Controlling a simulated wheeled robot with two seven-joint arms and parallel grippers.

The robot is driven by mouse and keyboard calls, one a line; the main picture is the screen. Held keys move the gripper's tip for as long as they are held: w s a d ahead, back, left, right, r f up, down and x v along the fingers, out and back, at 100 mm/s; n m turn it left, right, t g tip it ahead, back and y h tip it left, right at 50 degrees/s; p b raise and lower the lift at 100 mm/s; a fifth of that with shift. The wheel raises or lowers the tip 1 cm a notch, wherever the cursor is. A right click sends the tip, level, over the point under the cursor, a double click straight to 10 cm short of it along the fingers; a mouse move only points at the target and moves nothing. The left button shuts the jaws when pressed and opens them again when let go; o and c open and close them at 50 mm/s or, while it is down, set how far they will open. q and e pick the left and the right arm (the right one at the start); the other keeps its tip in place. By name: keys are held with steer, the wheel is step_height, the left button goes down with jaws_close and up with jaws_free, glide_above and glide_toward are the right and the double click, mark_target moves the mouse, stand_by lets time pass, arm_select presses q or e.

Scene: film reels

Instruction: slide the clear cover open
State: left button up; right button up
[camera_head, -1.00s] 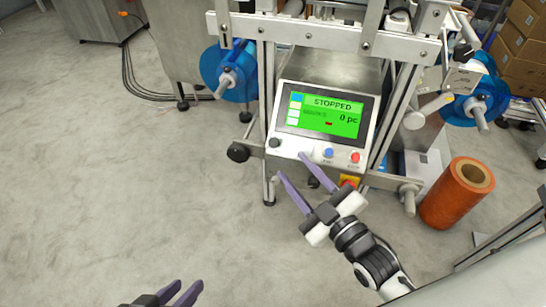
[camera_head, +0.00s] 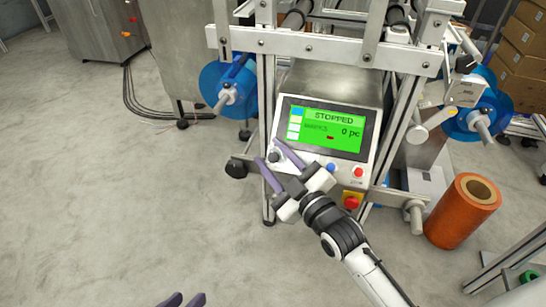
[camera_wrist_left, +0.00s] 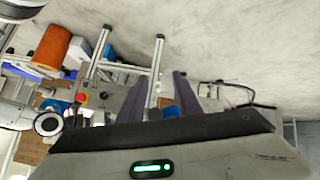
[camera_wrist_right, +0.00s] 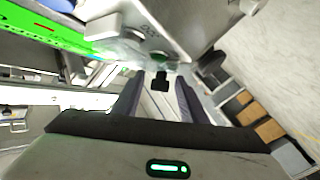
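The machine's control panel (camera_head: 325,130) has a green screen reading STOPPED and 0 pc. A row of controls lies below it: a black knob (camera_head: 274,157) at left, a blue button (camera_head: 331,167) and a red button (camera_head: 358,172). I cannot clearly make out a clear cover in the head view. My right gripper (camera_head: 267,149) is open and empty at the panel's left end, its fingertips near the black knob. In the right wrist view a dark knob (camera_wrist_right: 160,81) shows between its fingers; contact is unclear. My left gripper (camera_head: 185,299) is open and empty, low in view.
A red-and-yellow stop switch (camera_head: 351,200) sits below the panel. Blue reels (camera_head: 228,90) flank the machine frame. An orange roll (camera_head: 462,212) stands on the floor at right. The floor (camera_head: 110,200) at left is clear.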

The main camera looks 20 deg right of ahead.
jaws_close()
arm_select(q)
steer(key=shift+r, duration=0.15)
